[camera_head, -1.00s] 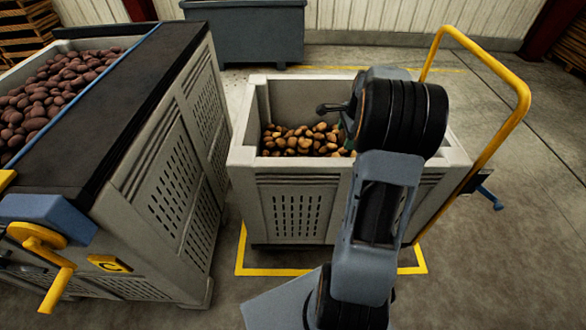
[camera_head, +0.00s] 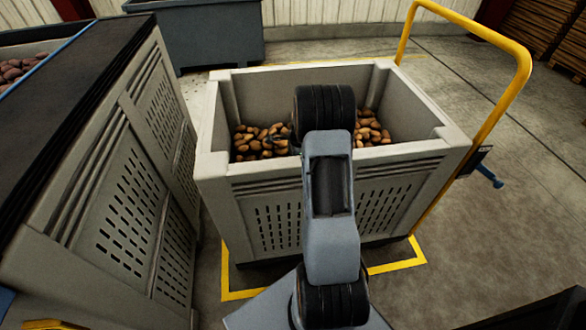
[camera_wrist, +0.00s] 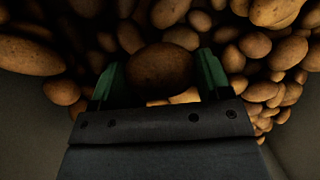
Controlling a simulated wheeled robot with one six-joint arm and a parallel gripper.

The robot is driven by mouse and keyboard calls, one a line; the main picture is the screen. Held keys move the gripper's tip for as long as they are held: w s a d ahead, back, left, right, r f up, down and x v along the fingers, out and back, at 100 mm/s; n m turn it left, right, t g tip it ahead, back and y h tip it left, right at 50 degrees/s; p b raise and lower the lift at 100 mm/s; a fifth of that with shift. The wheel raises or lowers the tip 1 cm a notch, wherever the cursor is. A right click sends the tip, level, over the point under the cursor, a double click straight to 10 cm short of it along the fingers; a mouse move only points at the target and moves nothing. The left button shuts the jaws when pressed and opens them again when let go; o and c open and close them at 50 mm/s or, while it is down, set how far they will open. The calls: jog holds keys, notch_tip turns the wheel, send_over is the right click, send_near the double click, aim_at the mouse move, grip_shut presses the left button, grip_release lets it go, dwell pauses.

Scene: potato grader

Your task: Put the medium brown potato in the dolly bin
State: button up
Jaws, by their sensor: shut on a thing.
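My gripper (camera_wrist: 160,82) has green fingers shut on a medium brown potato (camera_wrist: 160,68) in the wrist view. The held potato is above or among the heap of brown potatoes (camera_wrist: 262,50); its exact height is hard to tell. The dolly bin (camera_head: 215,175) is a grey slatted crate with brown potatoes (camera_head: 262,143) inside, in the middle of the head view. My arm reaches over its front wall, and the gripper and held potato are hidden behind the arm there.
A larger grey crate (camera_head: 120,200) with a black top edge stands at left, with dark red potatoes (camera_head: 15,68) beyond. A yellow push handle (camera_head: 525,60) rises at the bin's right. A dark blue-grey container (camera_head: 210,38) stands behind.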

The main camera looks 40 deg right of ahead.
jog(key=shift+f+b, duration=0.6)
jog(key=shift+f, duration=1.75)
jog(key=shift+f, duration=0.2)
jog(key=o, duration=0.9)
jog(key=shift+o, duration=0.2)
jog(key=r+p, duration=0.1)
jog(key=r, duration=0.3)
jog(key=s+r+p, duration=0.1)
jog(key=r, duration=0.3)
jog(key=s+r+p, duration=0.1)
jog(key=r, duration=0.3)
jog(key=shift+d+r, duration=0.1)
jog(key=shift+d, duration=0.05)
jog(key=shift+r, duration=0.1)
